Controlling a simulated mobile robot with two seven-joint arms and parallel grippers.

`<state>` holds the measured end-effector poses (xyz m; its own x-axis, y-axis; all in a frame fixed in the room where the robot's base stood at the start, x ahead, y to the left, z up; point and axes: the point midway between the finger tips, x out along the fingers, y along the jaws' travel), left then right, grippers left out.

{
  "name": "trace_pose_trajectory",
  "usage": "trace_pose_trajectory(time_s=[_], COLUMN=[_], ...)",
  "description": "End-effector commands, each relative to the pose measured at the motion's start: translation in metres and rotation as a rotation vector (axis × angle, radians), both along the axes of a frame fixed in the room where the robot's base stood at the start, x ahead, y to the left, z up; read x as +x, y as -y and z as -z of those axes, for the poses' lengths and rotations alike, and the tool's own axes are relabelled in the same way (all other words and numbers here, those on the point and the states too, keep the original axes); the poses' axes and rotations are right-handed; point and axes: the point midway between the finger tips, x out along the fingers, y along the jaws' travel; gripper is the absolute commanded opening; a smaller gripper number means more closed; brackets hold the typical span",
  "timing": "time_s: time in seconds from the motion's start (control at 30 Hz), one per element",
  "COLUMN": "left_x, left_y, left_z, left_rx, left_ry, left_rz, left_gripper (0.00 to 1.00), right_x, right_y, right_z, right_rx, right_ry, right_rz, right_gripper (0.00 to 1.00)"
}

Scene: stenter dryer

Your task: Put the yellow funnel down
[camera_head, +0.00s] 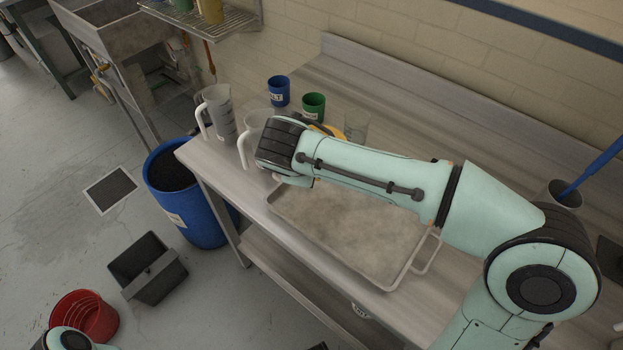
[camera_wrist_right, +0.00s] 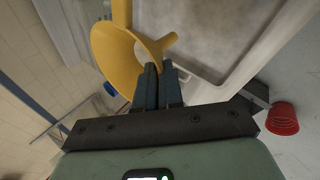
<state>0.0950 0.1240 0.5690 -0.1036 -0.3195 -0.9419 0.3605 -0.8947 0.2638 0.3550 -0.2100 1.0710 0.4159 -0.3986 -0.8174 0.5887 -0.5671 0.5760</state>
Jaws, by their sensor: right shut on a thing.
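My right gripper (camera_wrist_right: 158,84) is shut on the yellow funnel (camera_wrist_right: 118,62) in the right wrist view. The jaws pinch it near its narrow spout, and the wide cone opens toward the left of that view. In the head view only a small yellow part of the funnel (camera_head: 328,130) shows behind my right wrist, at the back of the metal table (camera_head: 290,82). The fingers are hidden there by my arm. I cannot tell whether the funnel touches the table. My left gripper is out of view.
An empty metal tray (camera_head: 350,235) lies on the table under my right forearm. A blue cup (camera_head: 278,91), a green cup (camera_head: 314,105), a clear beaker (camera_head: 356,127) and a jug (camera_head: 217,112) stand close by. A blue barrel (camera_head: 190,205) is beside the table.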

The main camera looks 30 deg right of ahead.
Motion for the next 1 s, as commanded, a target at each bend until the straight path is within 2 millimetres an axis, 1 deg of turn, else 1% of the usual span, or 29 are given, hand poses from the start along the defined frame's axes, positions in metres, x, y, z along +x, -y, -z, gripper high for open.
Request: trace_pose_trajectory(time_s=[0.17,0.4,0.67,0.8,0.83,0.87,0.9,1.0], left_x=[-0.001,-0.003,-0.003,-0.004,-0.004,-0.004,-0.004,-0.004], left_y=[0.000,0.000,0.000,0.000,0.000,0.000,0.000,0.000], left_z=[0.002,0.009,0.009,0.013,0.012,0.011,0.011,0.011], left_rx=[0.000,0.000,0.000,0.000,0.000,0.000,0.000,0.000], left_ry=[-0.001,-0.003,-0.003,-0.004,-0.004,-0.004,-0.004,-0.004], left_rz=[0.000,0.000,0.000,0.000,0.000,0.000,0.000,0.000], left_gripper=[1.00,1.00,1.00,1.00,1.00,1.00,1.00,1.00], right_x=[0.000,0.000,0.000,0.000,0.000,0.000,0.000,0.000], right_y=[0.000,0.000,0.000,0.000,0.000,0.000,0.000,0.000], right_z=[0.012,0.046,0.047,0.052,0.051,0.050,0.050,0.050], right_rx=[-0.002,-0.001,-0.001,-0.001,-0.001,-0.001,-0.001,-0.001], right_ry=[-0.002,-0.003,0.001,-0.001,-0.001,-0.001,-0.001,-0.001], right_rz=[0.000,0.000,0.000,0.001,0.001,0.001,0.001,0.001], right_gripper=[0.00,0.00,0.00,0.00,0.17,0.26,0.32,0.32])
